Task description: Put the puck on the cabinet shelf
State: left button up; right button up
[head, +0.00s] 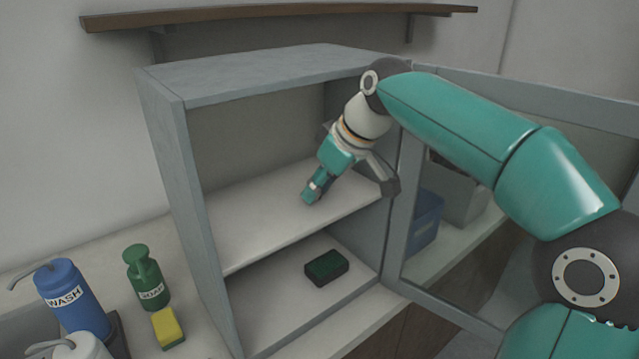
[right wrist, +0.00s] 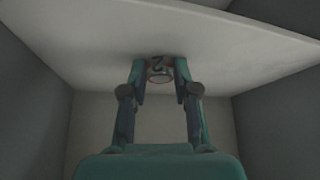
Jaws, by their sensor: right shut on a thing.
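My right gripper (head: 313,188) reaches down into the open grey cabinet (head: 165,120), over the cabinet's middle shelf (head: 260,215). In the right wrist view its two fingers (right wrist: 160,72) are closed on a small round puck (right wrist: 159,77) with a dark mark like a 2. The puck is at or very near the pale shelf surface; I cannot tell whether it touches. In the head view the puck is hidden by the gripper. My left gripper is not in view.
A dark block with a green top (head: 326,267) lies on the cabinet floor. The glazed door (head: 400,225) stands open at right, with a blue bin (head: 425,222) seen beyond it. Soap bottles (head: 147,278) and a yellow sponge (head: 168,327) stand left. The shelf around the gripper is clear.

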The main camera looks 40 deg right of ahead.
jog(key=shift+f, duration=0.2)
jog(key=o, duration=0.9)
jog(key=shift+o, duration=0.2)
jog(key=shift+r, duration=0.1)
jog(key=p+v, duration=0.1)
jog(key=v, duration=0.6)
jog(key=shift+w, duration=0.15)
jog(key=shift+s+r, duration=0.2)
jog(key=shift+r, duration=0.15)
